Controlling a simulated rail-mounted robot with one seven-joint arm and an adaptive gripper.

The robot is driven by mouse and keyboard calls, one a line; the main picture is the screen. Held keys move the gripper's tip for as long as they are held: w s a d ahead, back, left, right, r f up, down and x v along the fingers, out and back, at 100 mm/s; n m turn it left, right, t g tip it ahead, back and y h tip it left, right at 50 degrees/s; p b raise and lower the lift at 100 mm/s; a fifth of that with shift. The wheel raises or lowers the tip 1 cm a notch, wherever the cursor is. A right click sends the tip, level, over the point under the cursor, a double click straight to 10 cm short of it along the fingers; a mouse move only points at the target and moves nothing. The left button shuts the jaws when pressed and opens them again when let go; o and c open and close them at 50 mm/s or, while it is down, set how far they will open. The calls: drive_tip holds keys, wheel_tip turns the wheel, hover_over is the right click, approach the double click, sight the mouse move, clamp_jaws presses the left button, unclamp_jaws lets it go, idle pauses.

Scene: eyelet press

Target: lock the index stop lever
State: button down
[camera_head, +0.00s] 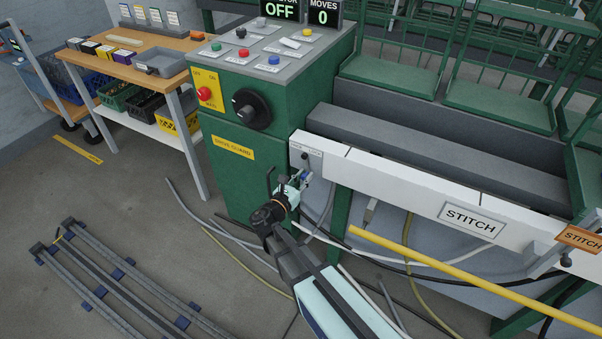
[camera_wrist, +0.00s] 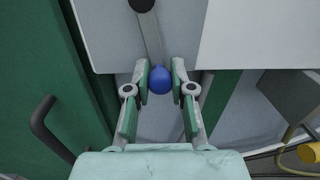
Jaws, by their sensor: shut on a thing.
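The index stop lever is a grey metal bar (camera_wrist: 152,38) with a blue ball knob (camera_wrist: 161,79) at its lower end. In the wrist view it hangs from a dark pivot (camera_wrist: 142,4) and leans slightly to the lower right. My gripper (camera_wrist: 160,82) has its two fingers closed on the blue knob, one on each side. In the head view the pivot (camera_head: 305,156) sits on a light plate at the left end of the white beam, with small lettering above that is hard to read. My gripper (camera_head: 301,179) is just below it and partly hides the knob.
A green cabinet (camera_head: 228,185) with a black handle stands left of the lever. A white beam (camera_head: 400,185) with a STITCH sign runs right. A yellow bar (camera_head: 470,277) crosses at lower right. Cables (camera_head: 232,232) lie on the floor.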

drive_tip(key=shift+s+d+r+n+p, duration=0.25)
drive_tip(key=shift+d+r+n+p, duration=0.3)
drive_tip(key=shift+n+p, duration=0.55)
drive_tip(key=shift+s+d+f+n+p, duration=0.15)
drive_tip(key=shift+d+n+p, duration=0.3)
drive_tip(key=shift+n, duration=0.35)
drive_tip(key=c, duration=1)
unclamp_jaws()
drive_tip(key=v, duration=1.2)
drive_tip(key=shift+a+f, duration=0.1)
